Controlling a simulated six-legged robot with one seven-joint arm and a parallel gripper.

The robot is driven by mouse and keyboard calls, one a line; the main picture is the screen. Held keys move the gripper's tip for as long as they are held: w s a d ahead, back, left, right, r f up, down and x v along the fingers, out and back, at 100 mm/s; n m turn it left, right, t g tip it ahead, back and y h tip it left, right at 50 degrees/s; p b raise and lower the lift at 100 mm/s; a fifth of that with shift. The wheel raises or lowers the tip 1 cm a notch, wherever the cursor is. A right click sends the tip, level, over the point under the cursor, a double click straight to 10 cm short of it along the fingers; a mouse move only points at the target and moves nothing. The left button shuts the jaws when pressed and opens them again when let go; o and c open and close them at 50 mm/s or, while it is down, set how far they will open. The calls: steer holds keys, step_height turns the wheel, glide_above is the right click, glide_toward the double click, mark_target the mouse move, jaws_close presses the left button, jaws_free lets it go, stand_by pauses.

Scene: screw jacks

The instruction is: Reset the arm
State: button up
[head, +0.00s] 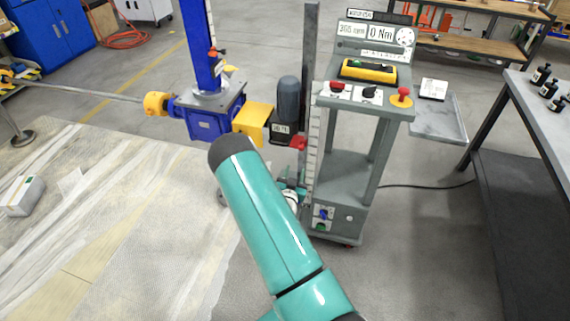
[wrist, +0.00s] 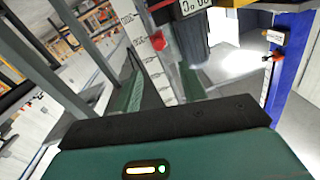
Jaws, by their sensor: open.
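My gripper (wrist: 160,78) shows in the wrist view as two narrow green fingers set apart, beyond the black edge of my teal wrist housing. The gap between them holds nothing gripped; the scaled post (wrist: 146,56) shows behind it. In the head view my teal arm reaches up through the middle, its dark elbow end in front of the jack stand. A bit of my wrist shows behind the arm, close to the post's lower part. The fingers are hidden there.
The grey console (head: 362,92), with readouts of 365 mm and 0 Nm and a red stop knob (head: 401,97), stands close right of my arm. The blue screw jack (head: 208,112) is behind left. A dark bench (head: 535,135) is at right. Floor between console and bench is mostly clear.

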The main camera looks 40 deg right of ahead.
steer(key=w+a+r+g+y, duration=0.1)
steer(key=w+a+r+y, duration=0.1)
steer(key=w+a+r, duration=0.3)
steer(key=w+a+r+y, duration=0.2)
steer(key=a+r+y, duration=0.1)
steer(key=r, duration=0.4)
steer(key=s+a+r+n+y, duration=0.2)
steer(key=a+r+y, duration=0.1)
steer(key=a+r, duration=0.35)
steer(key=s+a+r+n+y, duration=0.1)
steer(key=s+a+r+y, duration=0.1)
steer(key=a+r, duration=0.5)
steer(key=s+a+r+n+g+y, duration=0.3)
steer(key=s+a+r+n, duration=0.1)
steer(key=s+a+r, duration=0.55)
steer(key=s+a+r+n+g, duration=0.1)
steer(key=s+n, duration=0.1)
steer(key=s, duration=0.7)
steer(key=s+a+r+n+g, duration=0.1)
steer(key=s+r+n, duration=0.1)
steer(key=s, duration=0.8)
steer(key=shift+s+r, duration=0.25)
steer(key=shift+s, duration=0.05)
